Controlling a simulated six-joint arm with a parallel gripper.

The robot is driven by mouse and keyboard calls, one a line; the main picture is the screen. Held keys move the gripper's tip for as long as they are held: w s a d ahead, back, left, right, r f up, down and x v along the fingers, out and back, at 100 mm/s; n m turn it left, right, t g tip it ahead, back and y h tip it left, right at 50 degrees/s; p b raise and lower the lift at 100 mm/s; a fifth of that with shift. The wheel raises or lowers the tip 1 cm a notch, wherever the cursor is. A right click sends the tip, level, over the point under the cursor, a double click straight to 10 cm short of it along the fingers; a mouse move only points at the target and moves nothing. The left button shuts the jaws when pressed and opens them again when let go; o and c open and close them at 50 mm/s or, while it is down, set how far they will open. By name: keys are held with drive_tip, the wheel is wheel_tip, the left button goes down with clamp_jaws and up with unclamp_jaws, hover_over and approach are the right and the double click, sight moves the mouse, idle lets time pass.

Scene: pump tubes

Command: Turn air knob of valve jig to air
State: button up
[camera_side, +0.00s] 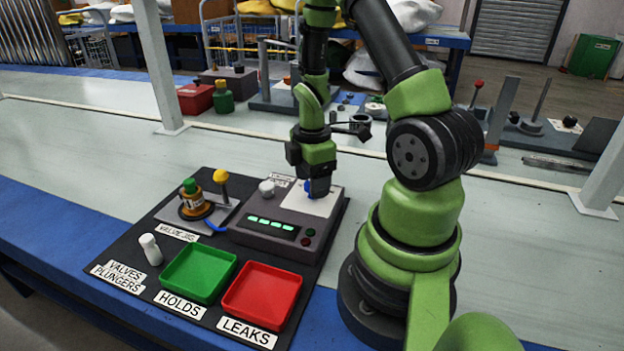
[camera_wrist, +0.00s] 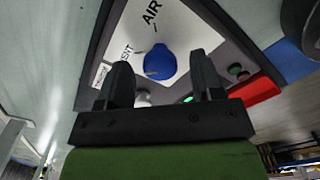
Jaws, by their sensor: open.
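In the side view the knob (camera_side: 309,187) is mostly hidden behind my gripper (camera_side: 319,190), which points down over the plate on the grey box (camera_side: 265,232). In the wrist view my open fingers stand to either side of the knob, with gaps showing; I see no contact. I cannot tell which way the knob points. The stand labelled "VALVE JIG" (camera_side: 178,232), with a yellow-topped lever (camera_side: 221,178), is left of the box.
A green tray (camera_side: 199,273) labelled "HOLDS" and a red tray (camera_side: 262,293) labelled "LEAKS" lie in front of the box. A white round knob (camera_side: 266,188) rises from the box close to my gripper.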

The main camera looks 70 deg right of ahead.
drive_tip(key=shift+f, duration=0.25)
drive_tip(key=c, duration=0.9)
